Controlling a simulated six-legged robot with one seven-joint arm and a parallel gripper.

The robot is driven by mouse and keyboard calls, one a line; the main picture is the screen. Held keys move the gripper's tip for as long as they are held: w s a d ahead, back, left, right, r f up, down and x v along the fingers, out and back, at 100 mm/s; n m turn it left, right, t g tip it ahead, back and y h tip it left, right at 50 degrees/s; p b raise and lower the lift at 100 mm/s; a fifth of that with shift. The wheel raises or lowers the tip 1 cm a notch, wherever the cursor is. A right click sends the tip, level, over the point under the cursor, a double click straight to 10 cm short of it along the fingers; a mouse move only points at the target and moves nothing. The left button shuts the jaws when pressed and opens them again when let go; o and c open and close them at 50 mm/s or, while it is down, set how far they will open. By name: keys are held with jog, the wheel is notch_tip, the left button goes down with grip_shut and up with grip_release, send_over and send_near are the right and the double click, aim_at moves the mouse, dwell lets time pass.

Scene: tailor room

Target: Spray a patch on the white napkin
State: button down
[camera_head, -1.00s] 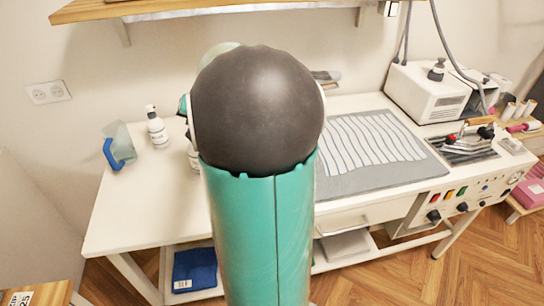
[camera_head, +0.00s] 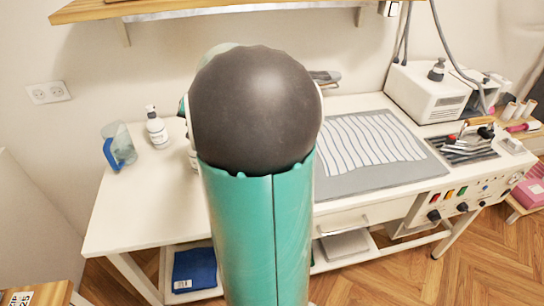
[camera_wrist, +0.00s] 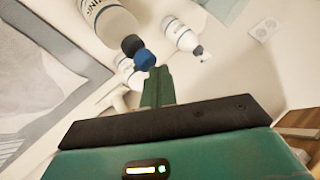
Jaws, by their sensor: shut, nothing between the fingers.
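In the head view, a white cloth with grey wavy stripes (camera_head: 372,138) lies on the grey mat (camera_head: 335,184); I see no other napkin. A white bottle with a dark pump top (camera_head: 157,130) stands at the table's left. In the wrist view, a large white bottle with a black collar and blue tip (camera_wrist: 108,20) is close, beyond my gripper (camera_wrist: 157,76) and up to its left. The pump bottle also shows there (camera_wrist: 180,35). My gripper is shut and empty, apart from the bottles. In the head view, my arm hides it and the near bottles.
A clear jug with a blue handle (camera_head: 118,145) stands at the table's left end. A white machine with a hose (camera_head: 425,92) and a tool tray (camera_head: 462,146) are at the right. The white table's front left (camera_head: 140,215) is bare. A wooden shelf (camera_head: 240,8) hangs above.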

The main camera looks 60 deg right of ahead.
jog(key=shift+r, duration=0.2)
jog(key=shift+r, duration=3)
jog(key=s+a+r+n+g+y, duration=0.15)
jog(key=a+n, duration=0.45)
jog(key=a, duration=1.6)
jog(key=s+a+f+n+g, duration=0.1)
jog(key=s+a+f+n, duration=0.1)
jog(key=s+a, duration=0.5)
jog(key=s+a+f+n+y, duration=0.1)
jog(key=s+a+f+n, duration=0.1)
jog(key=s+a+n, duration=0.2)
jog(key=s+a, duration=0.3)
jog(key=a, duration=0.2)
jog(key=shift+s+g, duration=0.3)
jog(key=shift+g, duration=0.05)
